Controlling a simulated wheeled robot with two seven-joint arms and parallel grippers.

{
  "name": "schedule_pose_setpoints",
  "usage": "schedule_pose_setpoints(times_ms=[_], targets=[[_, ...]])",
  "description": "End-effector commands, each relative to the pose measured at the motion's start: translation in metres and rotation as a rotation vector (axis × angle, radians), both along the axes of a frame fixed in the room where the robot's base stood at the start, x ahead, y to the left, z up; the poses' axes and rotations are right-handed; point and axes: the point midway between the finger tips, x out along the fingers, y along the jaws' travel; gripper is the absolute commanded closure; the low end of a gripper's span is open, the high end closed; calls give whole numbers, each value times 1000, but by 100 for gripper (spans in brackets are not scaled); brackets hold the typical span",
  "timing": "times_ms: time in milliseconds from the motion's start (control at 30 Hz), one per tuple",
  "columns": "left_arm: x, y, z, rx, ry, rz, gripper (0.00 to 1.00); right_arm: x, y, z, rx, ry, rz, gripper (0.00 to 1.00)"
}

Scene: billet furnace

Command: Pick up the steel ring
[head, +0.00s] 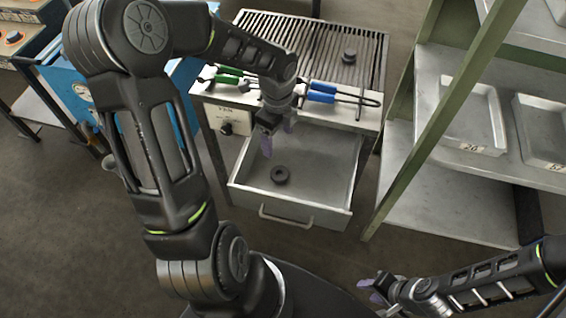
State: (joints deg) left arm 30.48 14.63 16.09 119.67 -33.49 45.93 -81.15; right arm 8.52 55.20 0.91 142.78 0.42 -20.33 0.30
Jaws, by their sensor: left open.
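Green-handled (230,72) and blue-handled (322,92) tools lie along the grate's front ledge. A green shelf post (440,125) rises right of the drawer, with metal trays (470,143) on the rack. A blue cabinet (68,95) stands at left. The floor before the drawer is clear.

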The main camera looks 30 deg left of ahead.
Motion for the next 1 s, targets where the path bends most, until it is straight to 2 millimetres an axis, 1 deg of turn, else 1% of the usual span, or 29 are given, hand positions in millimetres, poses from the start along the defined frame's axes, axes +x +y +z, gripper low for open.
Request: schedule_pose_setpoints(times_ms=[100,333,467,500,600,767,833,1000], targets=[[0,0,-13,0,1,0,26,1,0,-12,1,-2,0,64],[0,0,-35,0,0,0,26,2,1,-34,3,-5,0,64],[0,0,-55,0,0,0,26,3,1,-52,5,-10,2,64],[0,0,-63,0,0,0,26,4,1,-60,6,-12,2,64],[0,0,-79,0,0,0,26,5,2,-75,8,-14,3,64],[0,0,-99,0,0,0,26,6,2,-95,10,-19,3,64],[0,0,-102,0,0,0,26,6,2,-97,11,-20,4,64],[0,0,-100,0,0,0,26,7,2,-95,11,-21,3,64]])
